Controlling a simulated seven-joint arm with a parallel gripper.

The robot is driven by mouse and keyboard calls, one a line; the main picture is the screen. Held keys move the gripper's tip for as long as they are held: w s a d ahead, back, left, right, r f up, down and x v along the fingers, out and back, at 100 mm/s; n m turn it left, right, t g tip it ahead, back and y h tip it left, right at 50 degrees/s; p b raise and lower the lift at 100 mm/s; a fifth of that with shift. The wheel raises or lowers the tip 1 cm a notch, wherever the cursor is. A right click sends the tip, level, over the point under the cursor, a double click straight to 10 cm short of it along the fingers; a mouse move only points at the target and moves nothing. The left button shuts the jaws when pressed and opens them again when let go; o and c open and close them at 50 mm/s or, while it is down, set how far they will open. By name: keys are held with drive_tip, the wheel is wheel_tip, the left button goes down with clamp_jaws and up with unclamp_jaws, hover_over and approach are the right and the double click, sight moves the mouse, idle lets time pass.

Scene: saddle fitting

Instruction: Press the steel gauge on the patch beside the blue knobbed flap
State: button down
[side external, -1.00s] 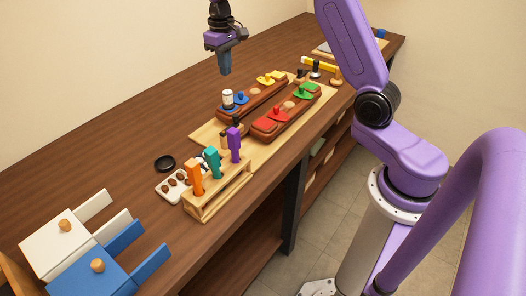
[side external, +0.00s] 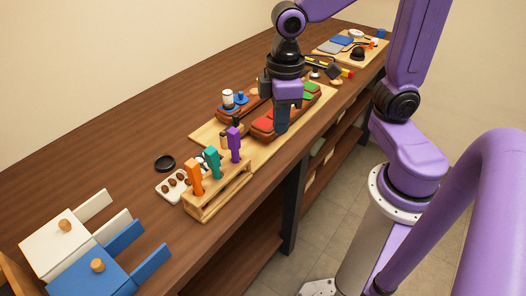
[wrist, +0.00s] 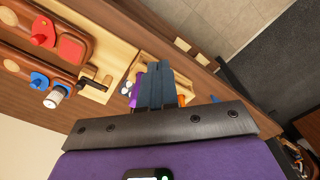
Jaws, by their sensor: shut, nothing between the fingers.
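A small whitish cylinder with a dark band, which looks like the steel gauge (side external: 227,97), stands upright at the left end of the rear brown block (side external: 253,104). The blue flap with its knob (side external: 240,97) is right beside it. In the wrist view the gauge (wrist: 54,97) and the blue knobbed flap (wrist: 40,81) show at the left, close together; whether they touch I cannot tell. The patch under the gauge is hidden. My gripper (side external: 281,130) is shut and empty, pointing down above or before the front block, away from the gauge. Its closed fingers (wrist: 155,66) show in the wrist view.
The front block carries a red flap (side external: 267,124) and green parts (side external: 310,88). A wooden rack (side external: 222,190) holds orange, teal and purple tools. A dark-handled tool (wrist: 92,84) lies near the blocks.

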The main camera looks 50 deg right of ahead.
drive_tip(key=s+d+f+n, duration=0.2)
drive_tip(key=s+d+n, duration=0.1)
drive_tip(key=s, duration=0.7)
drive_tip(key=shift+s+d, duration=0.2)
drive_tip(key=shift+s, duration=0.2)
drive_tip(key=c, duration=1.8)
unclamp_jaws()
